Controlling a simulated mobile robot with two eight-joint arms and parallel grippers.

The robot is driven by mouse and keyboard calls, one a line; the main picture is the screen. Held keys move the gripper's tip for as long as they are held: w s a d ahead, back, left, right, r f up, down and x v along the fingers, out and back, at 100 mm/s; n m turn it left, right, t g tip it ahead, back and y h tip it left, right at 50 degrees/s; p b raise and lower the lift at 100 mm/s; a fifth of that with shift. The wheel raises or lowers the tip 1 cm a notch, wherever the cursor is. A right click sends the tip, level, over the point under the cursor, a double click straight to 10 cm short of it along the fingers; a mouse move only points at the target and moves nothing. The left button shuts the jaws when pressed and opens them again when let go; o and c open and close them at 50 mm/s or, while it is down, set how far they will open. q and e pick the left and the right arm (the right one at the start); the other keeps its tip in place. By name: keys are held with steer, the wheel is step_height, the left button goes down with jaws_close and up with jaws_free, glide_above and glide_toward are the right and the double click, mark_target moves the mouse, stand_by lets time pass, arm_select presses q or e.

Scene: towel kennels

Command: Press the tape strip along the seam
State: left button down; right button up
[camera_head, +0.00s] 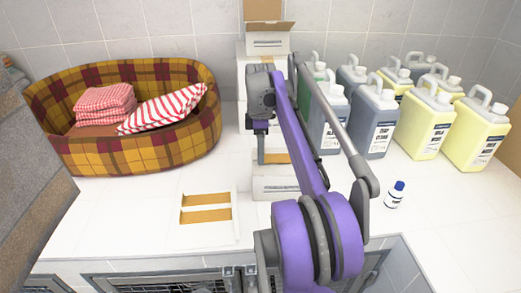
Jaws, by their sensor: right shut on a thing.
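A white carton (276,187) stands on the counter in front of my right arm. A tan tape strip (276,158) shows at its top, partly hidden by the arm. My right gripper (261,158) points down at the carton's top, shut on the tape strip; its fingertips are small and partly hidden. I cannot tell how far the strip lies on the seam. My left gripper is out of view.
A plaid basket (150,155) with folded striped towels (107,101) stands at the left. An open carton (267,42) is at the back. Several jugs (425,125) fill the right, with a small blue-capped bottle (394,196) in front.

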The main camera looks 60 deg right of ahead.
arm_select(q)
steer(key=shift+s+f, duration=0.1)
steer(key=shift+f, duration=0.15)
arm_select(e)
steer(key=shift+f, duration=0.4)
steer(key=o, duration=1.1)
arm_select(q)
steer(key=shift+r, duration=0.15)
arm_select(e)
steer(key=shift+r, duration=0.15)
steer(key=shift+r+p, duration=1.3)
steer(key=shift+r, duration=1.15)
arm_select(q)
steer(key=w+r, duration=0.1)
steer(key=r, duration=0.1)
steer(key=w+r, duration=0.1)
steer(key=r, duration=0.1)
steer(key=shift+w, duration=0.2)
arm_select(e)
steer(key=shift+w+f, duration=0.1)
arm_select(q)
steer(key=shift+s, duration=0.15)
